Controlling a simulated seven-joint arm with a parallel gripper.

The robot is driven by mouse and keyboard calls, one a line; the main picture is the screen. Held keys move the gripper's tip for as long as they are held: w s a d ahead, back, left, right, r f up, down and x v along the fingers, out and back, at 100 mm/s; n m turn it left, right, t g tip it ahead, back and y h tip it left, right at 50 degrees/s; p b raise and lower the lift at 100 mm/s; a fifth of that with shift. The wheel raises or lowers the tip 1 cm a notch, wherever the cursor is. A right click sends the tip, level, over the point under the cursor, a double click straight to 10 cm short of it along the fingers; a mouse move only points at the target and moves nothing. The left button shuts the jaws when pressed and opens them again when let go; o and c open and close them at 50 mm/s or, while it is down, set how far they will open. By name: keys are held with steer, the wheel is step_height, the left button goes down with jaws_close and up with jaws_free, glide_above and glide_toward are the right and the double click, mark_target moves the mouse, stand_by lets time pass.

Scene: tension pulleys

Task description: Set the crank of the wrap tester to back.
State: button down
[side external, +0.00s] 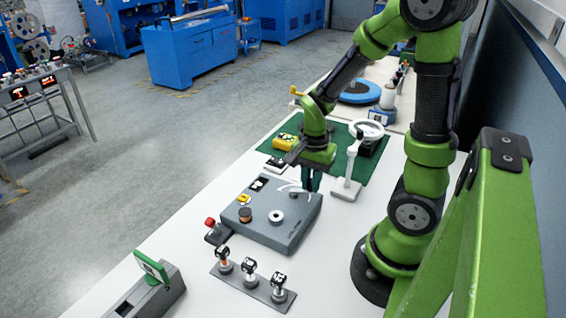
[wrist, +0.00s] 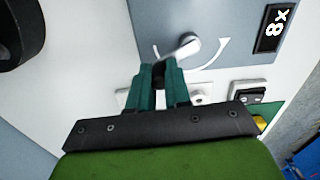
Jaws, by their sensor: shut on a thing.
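The wrap tester is a grey box (side external: 262,232) on the white table in the side view, with a white ring-shaped spool (side external: 276,217) and a brown spool (side external: 245,215) on top. My gripper (wrist: 159,68) is shut at the crank's outer end, with a dark handle between the green fingers.
A white ring-topped stand (side external: 350,165) stands close to the right of my gripper. A yellow device (side external: 285,142) lies on the green mat behind. A red-knobbed switch (side external: 213,230) and a plate with several small posts (side external: 252,287) are nearer the camera.

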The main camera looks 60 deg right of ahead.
mark_target(308, 202)
steer(key=m, duration=0.1)
steer(key=a+m, duration=0.1)
steer(key=m, duration=0.3)
steer(key=shift+s+a, duration=0.2)
steer(key=shift+a, duration=0.2)
steer(key=shift+m, duration=0.3)
steer(key=c, duration=1.1)
jaws_free()
steer(key=shift+r, duration=0.1)
step_height(308, 202, up, 17)
steer(key=shift+f, duration=0.1)
